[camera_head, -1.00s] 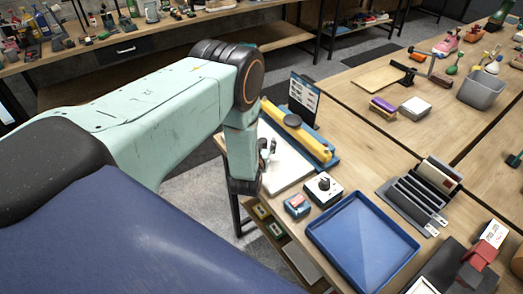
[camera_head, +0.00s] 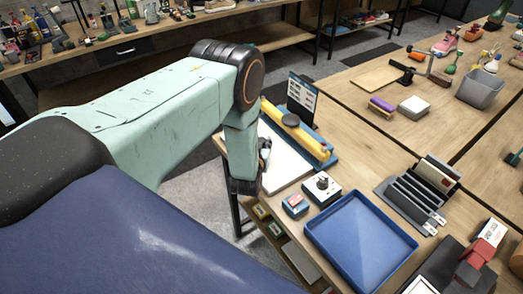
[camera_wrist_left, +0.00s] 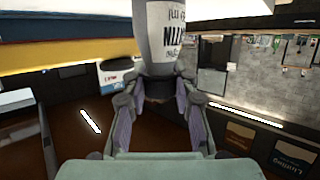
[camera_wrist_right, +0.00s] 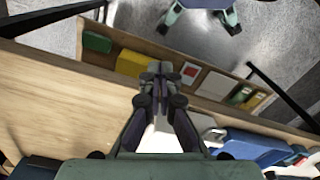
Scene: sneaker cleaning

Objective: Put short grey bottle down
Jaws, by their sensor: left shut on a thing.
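My left gripper (camera_wrist_left: 158,92) is shut on the narrow end of a short grey bottle (camera_wrist_left: 160,62) with a white lettered label, in the left wrist view. The bottle's far end runs out of the top of that view. In the head view, the left gripper (camera_head: 264,154) shows only in part beside my arm, over the edge of a white board (camera_head: 287,165) on the table. The bottle cannot be made out there. My right gripper (camera_wrist_right: 160,72) is shut with nothing seen between its fingers in the right wrist view.
A blue tray (camera_head: 361,240) lies in front. A dark rack (camera_head: 412,198) stands to the right.

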